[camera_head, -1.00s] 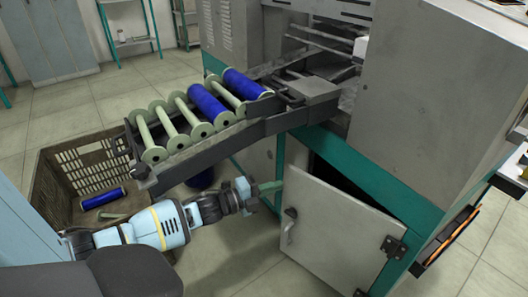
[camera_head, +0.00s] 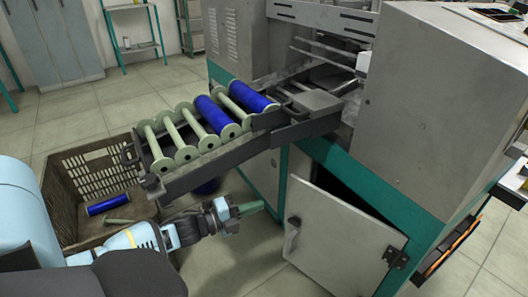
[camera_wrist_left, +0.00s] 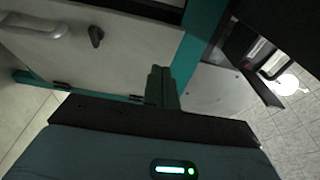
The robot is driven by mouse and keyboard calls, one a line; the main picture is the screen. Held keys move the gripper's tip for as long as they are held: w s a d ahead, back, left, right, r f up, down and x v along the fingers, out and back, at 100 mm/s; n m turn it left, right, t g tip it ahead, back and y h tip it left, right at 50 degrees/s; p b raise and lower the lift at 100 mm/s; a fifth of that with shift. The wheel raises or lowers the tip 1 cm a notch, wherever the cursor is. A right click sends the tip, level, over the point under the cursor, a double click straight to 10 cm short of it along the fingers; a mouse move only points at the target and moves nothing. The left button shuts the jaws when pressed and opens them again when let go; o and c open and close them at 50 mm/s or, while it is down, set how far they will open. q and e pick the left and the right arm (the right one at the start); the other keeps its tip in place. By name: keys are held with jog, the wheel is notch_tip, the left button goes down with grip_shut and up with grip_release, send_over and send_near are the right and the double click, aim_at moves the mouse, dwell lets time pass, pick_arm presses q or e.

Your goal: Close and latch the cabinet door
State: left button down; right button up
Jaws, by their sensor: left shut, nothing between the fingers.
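The light grey cabinet door (camera_head: 335,240) stands ajar, with a dark gap along its top edge. Its handle (camera_head: 291,237) is near its left edge and its hinges are on the right. My left gripper (camera_head: 252,208) is just left of the door's free edge, apart from it, with shut, empty fingers. In the left wrist view the shut fingers (camera_wrist_left: 161,84) point toward a teal frame post. A pale panel (camera_wrist_left: 110,62) with a grey handle and a dark knob fills the left there; I cannot tell whether it is the same door. My right gripper is not in view.
Above the gripper, a sloping rack (camera_head: 190,168) of several green and blue bobbins juts out from the machine. A brown crate (camera_head: 75,160) stands on the floor at left. The tiled floor (camera_head: 240,255) in front of the door is clear.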

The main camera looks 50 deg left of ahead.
pick_arm(q)
jog(key=s+d+n+y+b, duration=0.2)
jog(key=d+y, duration=0.1)
jog(key=d, duration=0.2)
jog(key=n+t+y+b, duration=0.1)
jog(key=n+y+b, duration=0.2)
jog(key=y+b, duration=0.1)
send_near(295, 186)
jog(key=w, duration=0.5)
jog(key=shift+w+a, duration=0.2)
jog(key=shift+a, duration=0.05)
jog(key=shift+w, duration=0.75)
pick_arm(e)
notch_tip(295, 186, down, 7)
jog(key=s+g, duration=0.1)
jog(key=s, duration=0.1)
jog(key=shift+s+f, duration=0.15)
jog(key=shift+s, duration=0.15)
